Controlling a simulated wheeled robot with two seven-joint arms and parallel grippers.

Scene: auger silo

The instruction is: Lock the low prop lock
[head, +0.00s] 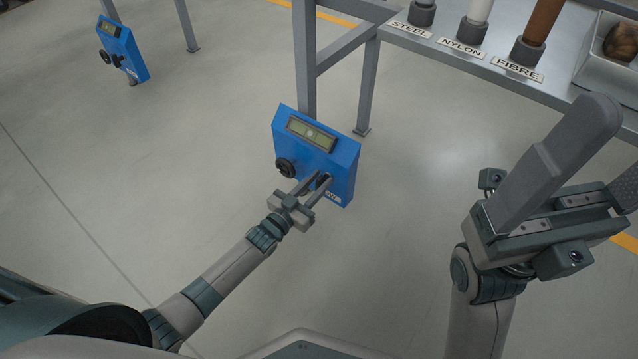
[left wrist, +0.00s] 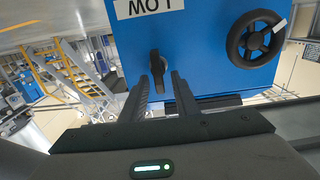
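The low prop lock is a small dark lever (left wrist: 156,66) on the face of a blue box (head: 333,160), beside a label reading LOW that looks upside down in the left wrist view. My left gripper (head: 319,180) reaches the lower part of this box. In the left wrist view its two fingers (left wrist: 163,80) point at the lever, one on each side, with a visible gap between them. I cannot tell whether either finger touches it. In the head view the fingers largely hide the lever. My right gripper (head: 605,150) is raised at the right, open and empty.
A black handwheel (head: 286,167) sits on the same box, also in the left wrist view (left wrist: 256,40). A display (head: 312,133) is above it. A second blue box (head: 122,50) stands farther left. A bench (head: 470,58) holds STEEL, NYLON and FIBRE rods. The floor around is clear.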

